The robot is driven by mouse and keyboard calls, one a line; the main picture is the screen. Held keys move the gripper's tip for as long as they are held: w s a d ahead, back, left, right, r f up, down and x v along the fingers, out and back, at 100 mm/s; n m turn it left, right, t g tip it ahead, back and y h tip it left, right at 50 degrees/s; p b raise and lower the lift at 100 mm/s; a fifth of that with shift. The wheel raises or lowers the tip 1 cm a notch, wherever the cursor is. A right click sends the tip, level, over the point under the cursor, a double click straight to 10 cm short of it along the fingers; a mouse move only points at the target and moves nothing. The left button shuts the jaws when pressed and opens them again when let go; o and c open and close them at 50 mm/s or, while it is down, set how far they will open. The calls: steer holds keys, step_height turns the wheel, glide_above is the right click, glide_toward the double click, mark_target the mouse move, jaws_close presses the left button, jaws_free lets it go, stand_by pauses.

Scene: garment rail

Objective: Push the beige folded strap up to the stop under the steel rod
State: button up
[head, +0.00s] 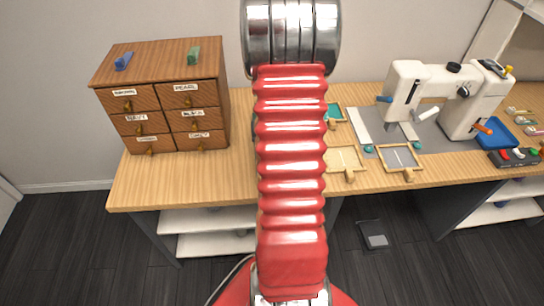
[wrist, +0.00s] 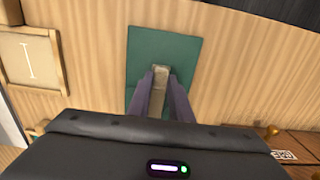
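In the wrist view a dark green mat (wrist: 180,48) lies on the wooden table. A narrow beige piece (wrist: 161,72), which looks like the folded strap, shows over the mat between my gripper's two fingers. My gripper (wrist: 161,78) reaches down over the mat, with its grey-purple fingers apart, one on each side of the beige piece. I cannot tell whether they touch it. I cannot make out the steel rod or the stop. In the head view my red arm hides this part of the table.
A wooden drawer cabinet (head: 165,98) stands at the left of the table. Shallow wooden trays (head: 344,162) (head: 400,158) lie right of my arm, one also at left in the wrist view (wrist: 32,60). A white sewing machine (head: 440,95) and a blue tray (head: 497,134) are further right.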

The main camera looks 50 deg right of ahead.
jaws_close()
steer(key=shift+w+d, duration=0.1)
steer(key=shift+w+d, duration=1)
steer(key=shift+d, duration=0.15)
steer(key=shift+w+d, duration=0.95)
steer(key=shift+d, duration=0.2)
steer(key=o, duration=0.6)
jaws_free()
steer(key=shift+r, duration=0.1)
